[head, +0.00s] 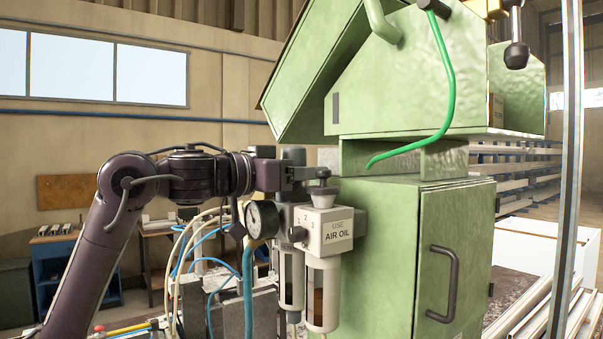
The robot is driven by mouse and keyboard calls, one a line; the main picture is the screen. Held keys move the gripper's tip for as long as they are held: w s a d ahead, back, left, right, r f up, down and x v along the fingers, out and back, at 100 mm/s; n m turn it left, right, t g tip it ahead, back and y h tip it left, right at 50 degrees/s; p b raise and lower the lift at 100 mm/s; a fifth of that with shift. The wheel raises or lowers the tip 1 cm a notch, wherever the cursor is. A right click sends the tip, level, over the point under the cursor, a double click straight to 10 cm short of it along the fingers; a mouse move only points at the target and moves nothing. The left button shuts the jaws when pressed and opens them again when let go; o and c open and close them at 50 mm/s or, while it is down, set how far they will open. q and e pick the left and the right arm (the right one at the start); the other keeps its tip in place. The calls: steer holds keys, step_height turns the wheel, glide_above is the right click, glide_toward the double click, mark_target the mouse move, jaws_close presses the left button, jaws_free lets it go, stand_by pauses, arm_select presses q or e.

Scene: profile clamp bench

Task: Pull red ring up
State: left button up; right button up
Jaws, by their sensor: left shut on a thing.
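The air unit (325,235), a pale grey block marked "USE AIR OIL", stands against the green machine, with clear bowls below it and a round gauge (262,220) at its left. A grey knob (323,192) sits on top of its right section. My left gripper (318,173) reaches in from the left and is shut at the top of this knob. No red ring shows; I cannot tell whether the jaws hide one. My right gripper is not in view.
The green cabinet (385,260) with a dark door handle (441,285) stands close to the right of the air unit. Blue and cream hoses (190,240) hang below my left forearm. A green hose (445,75) hangs above right. A grey post (567,170) stands at the right.

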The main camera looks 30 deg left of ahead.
arm_select(q)
steer(key=shift+r, duration=0.45)
steer(key=o, duration=1.4)
steer(key=shift+w+f, duration=0.1)
steer(key=shift+c, duration=0.2)
steer(key=b+v, duration=0.3)
steer(key=v, duration=0.4)
steer(key=shift+s+a+b, duration=0.15)
steer(key=shift+s+b, duration=0.15)
steer(key=shift+s, duration=0.15)
steer(key=shift+w, duration=0.1)
